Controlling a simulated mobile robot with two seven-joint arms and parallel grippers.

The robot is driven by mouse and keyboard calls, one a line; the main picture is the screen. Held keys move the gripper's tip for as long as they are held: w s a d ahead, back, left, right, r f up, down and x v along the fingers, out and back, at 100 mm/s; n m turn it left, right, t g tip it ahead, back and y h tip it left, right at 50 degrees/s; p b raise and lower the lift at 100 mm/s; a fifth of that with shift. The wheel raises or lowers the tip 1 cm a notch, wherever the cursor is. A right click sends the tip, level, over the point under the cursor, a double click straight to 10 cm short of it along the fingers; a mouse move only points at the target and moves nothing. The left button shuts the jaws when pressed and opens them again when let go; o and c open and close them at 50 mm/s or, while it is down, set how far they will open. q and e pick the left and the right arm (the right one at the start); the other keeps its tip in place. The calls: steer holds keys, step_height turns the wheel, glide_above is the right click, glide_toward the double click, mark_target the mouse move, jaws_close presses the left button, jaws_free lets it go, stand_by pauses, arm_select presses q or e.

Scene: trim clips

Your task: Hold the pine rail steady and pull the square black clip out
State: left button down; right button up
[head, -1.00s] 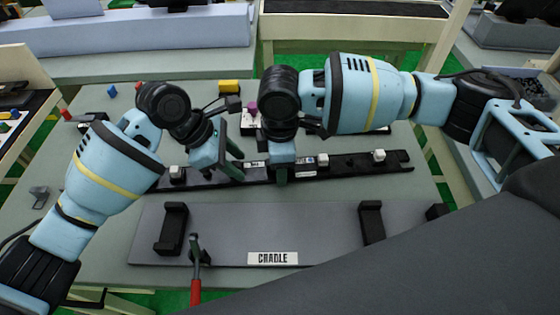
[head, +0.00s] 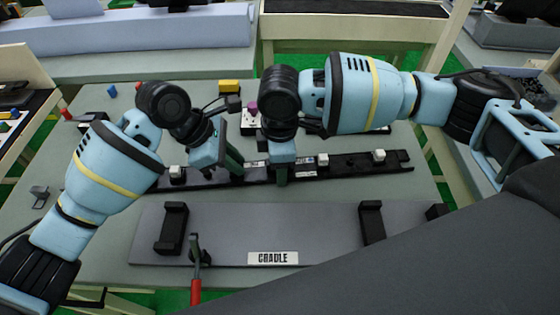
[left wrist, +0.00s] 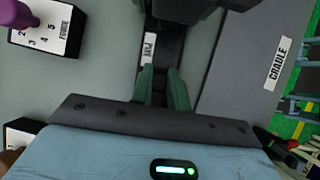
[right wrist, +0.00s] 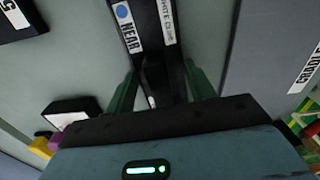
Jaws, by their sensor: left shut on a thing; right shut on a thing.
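The pine rail (head: 345,163) looks dark, almost black, and lies across the table with several white clips on it. A label on it shows in the left wrist view (left wrist: 149,49). My right gripper (head: 282,175) straddles the rail near its middle and is shut on it, with a finger on each side (right wrist: 165,92). My left gripper (head: 236,168) is down at the rail, left of the right one. Its fingers are close together (left wrist: 164,88) on a small dark thing, apparently the square black clip, which is mostly hidden between them.
A grey board labelled CRADLE (head: 320,240) with black brackets (head: 172,228) lies in front of the rail. A red-handled tool (head: 195,270) stands at its front edge. A yellow block (head: 229,86) and a numbered white-topped box (left wrist: 48,28) stand behind the rail.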

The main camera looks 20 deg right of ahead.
arm_select(q)
steer(key=shift+r, duration=0.6)
steer(key=shift+r, duration=2.85)
arm_select(e)
steer(key=o, duration=1.3)
step_height(320, 180, up, 12)
steer(key=shift+r, duration=0.1)
